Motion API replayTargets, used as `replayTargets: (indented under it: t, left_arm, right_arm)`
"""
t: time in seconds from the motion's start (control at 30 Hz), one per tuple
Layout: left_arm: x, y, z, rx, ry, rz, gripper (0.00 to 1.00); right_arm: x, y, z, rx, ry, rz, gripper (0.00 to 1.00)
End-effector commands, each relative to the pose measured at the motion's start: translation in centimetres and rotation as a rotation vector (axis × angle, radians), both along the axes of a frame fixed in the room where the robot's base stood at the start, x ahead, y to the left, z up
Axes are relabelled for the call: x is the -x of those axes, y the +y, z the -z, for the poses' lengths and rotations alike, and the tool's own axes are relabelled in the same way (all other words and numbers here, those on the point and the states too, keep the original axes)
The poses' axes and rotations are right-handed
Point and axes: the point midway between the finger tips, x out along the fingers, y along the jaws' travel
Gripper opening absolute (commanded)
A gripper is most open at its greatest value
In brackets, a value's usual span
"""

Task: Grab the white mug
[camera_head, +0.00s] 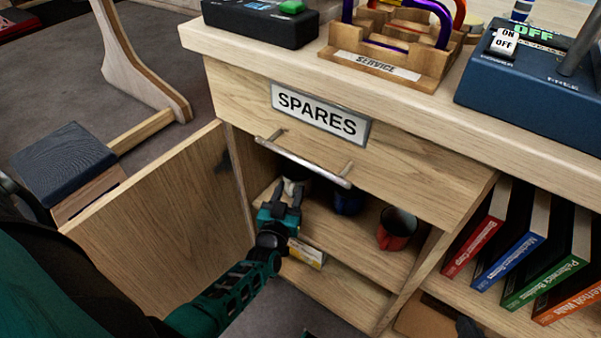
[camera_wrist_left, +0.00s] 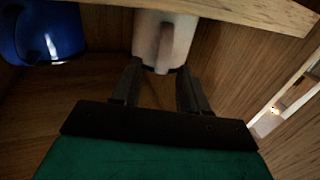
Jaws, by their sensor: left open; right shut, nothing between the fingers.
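The white mug (camera_head: 291,187) stands inside the open cabinet, partly hidden behind my left gripper (camera_head: 284,192). In the left wrist view the white mug (camera_wrist_left: 178,38) is straight ahead, with its handle facing the gripper. My left gripper (camera_wrist_left: 160,76) is open there, its two fingertips close to the mug on either side of the handle's lower end. Whether the fingers touch the mug I cannot tell. My right gripper is in neither view.
A blue mug (camera_head: 347,201) and a red mug (camera_head: 397,229) stand on the same shelf. The blue mug (camera_wrist_left: 40,35) also shows in the left wrist view. The SPARES drawer (camera_head: 400,163) is above, the open door (camera_head: 150,205) is at the left.

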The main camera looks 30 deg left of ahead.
Motion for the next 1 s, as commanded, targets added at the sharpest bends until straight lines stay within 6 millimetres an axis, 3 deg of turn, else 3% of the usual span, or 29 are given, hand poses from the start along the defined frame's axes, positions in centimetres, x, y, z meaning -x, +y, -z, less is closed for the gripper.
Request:
replayTargets:
  t: [0.3,0.77,1.0]
  left_arm:
    - [-0.03,-0.08,0.01,0.0,0.0,-0.001,0.44]
    - [-0.03,-0.05,0.02,0.0,0.0,-0.001,0.01]
    - [-0.03,-0.05,0.03,0.0,0.001,-0.001,0.0]
  right_arm:
    - [0.02,0.0,0.02,0.0,0.0,0.0,0.0]
    - [0.07,-0.01,0.05,0.001,0.002,0.0,0.0]
    - [0.1,0.0,0.07,0.001,0.002,0.0,0.0]
